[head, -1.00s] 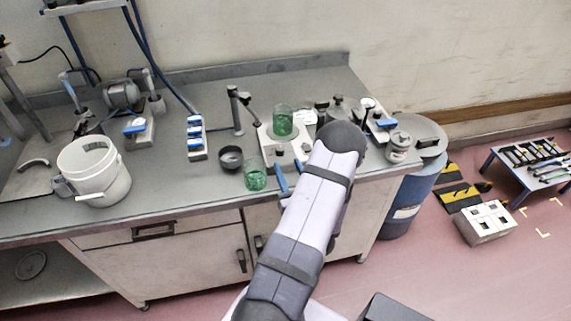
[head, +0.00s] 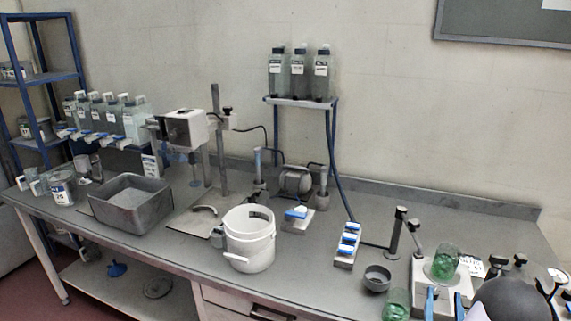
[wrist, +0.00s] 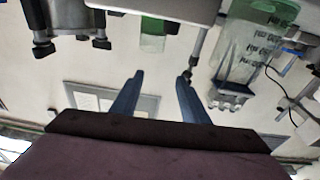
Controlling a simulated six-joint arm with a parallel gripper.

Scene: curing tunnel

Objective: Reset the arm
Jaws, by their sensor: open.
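My gripper (head: 445,297) shows at the lower right of the head view. Its two blue fingers are apart, near the front of a white stand with a green-filled beaker (head: 445,262) on it. A second green glass (head: 396,304) stands just left of the fingers. In the wrist view my gripper (wrist: 159,92) has its fingers spread, with nothing seen between them. A small green vessel (wrist: 152,38) shows above the fingertips there. A rounded dark part of my arm covers the bottom right corner of the head view.
The grey bench carries a white bucket (head: 249,252), a grey tub (head: 131,207), a small dark bowl (head: 377,279) and a blue-topped block strip (head: 347,246). Bottles stand on a raised shelf (head: 300,101). A blue shelving rack (head: 42,80) is at far left. The bench's back right is clear.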

